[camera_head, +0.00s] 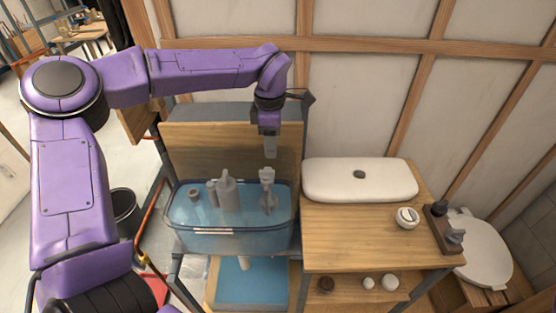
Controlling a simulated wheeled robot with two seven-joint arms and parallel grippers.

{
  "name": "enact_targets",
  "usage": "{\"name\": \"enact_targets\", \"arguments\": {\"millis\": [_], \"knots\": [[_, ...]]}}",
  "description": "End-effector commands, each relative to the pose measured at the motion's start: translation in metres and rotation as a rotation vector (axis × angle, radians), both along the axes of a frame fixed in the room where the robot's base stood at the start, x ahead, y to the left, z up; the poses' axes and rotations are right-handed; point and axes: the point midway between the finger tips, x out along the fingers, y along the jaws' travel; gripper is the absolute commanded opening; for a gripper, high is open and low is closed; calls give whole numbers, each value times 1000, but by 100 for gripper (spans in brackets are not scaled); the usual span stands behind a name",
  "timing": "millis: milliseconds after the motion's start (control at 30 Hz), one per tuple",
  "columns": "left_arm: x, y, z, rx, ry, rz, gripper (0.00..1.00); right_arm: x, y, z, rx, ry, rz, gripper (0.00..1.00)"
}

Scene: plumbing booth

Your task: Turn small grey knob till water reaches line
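A clear tank (180,225) holds blue water and stands on a frame left of the counter. Short pale lines (228,231) mark its front wall; I cannot tell exactly how the water surface sits against them. Inside stand a taller grey fitting (228,196) in the middle, a short one (195,194) at the left and a slim grey valve (267,190) at the right. The small grey knob seems to be on the slim valve, but is too small to make out. My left gripper (270,153) points down just above this valve, seemingly apart from it. Its finger opening is unclear. My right gripper is out of view.
A white tank lid (350,181) lies on the wooden counter (350,235) to the right. A white round part (407,217) and a dark fitting (442,225) sit near its right end. A wooden board stands behind the tank.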

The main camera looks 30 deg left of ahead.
Motion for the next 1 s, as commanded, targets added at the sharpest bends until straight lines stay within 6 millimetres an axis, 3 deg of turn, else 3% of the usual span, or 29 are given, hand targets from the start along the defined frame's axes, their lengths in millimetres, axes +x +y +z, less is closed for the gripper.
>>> {"name": "enact_targets", "arguments": {"millis": [200, 400, 733, 767, 867, 1000], "knots": [[0, 2, -50, 0, 7, 2, 39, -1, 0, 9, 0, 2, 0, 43], [1, 1, -83, 0, 6, 1, 39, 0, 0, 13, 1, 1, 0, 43], [2, 0, -91, 1, 3, 1, 39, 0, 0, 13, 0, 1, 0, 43], [2, 0, -91, 1, 3, 1, 33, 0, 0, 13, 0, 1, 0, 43], [1, 0, -91, 1, 3, 1, 0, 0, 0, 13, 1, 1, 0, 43], [1, 0, -91, 0, 4, 0, 0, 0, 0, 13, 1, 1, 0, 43]]}}
